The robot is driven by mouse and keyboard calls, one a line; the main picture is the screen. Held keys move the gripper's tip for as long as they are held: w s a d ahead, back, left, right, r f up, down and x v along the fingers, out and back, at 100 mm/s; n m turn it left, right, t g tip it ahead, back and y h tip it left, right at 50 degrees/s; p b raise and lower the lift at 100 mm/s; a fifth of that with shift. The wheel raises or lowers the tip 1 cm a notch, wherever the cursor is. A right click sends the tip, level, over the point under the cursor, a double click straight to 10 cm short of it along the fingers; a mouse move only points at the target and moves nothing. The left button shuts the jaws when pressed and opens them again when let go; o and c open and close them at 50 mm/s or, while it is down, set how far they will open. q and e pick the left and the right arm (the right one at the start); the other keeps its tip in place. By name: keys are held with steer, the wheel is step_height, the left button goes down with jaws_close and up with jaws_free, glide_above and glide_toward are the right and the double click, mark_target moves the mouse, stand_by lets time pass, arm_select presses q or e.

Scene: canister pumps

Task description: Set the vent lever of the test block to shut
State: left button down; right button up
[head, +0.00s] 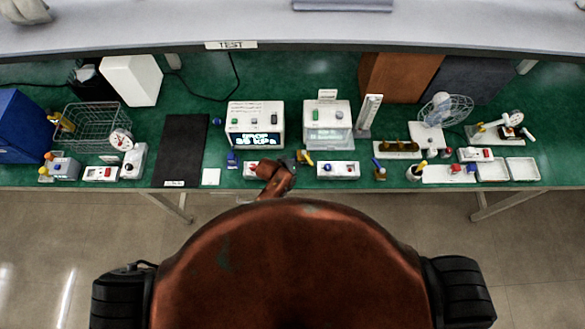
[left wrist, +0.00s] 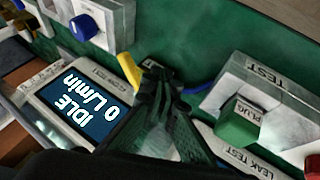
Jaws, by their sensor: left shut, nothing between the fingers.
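My left gripper (head: 291,163) reaches over the bench's front edge, between the two white display units. In the left wrist view its dark fingers (left wrist: 165,80) are shut with nothing between them. A blue rod-like part (left wrist: 205,86) is on the other side. I cannot read the lever's setting or tell whether the fingers touch it. My right gripper is out of view.
A white block with knobs (head: 338,170) sits in front. The black mat (head: 180,145) is bare.

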arm_select(q)
steer(key=s+d+v, duration=0.1)
steer(key=v, duration=0.9)
steer(key=shift+s, duration=0.5)
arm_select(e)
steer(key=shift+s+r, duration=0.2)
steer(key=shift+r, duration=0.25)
arm_select(q)
steer(key=shift+a+r, duration=0.1)
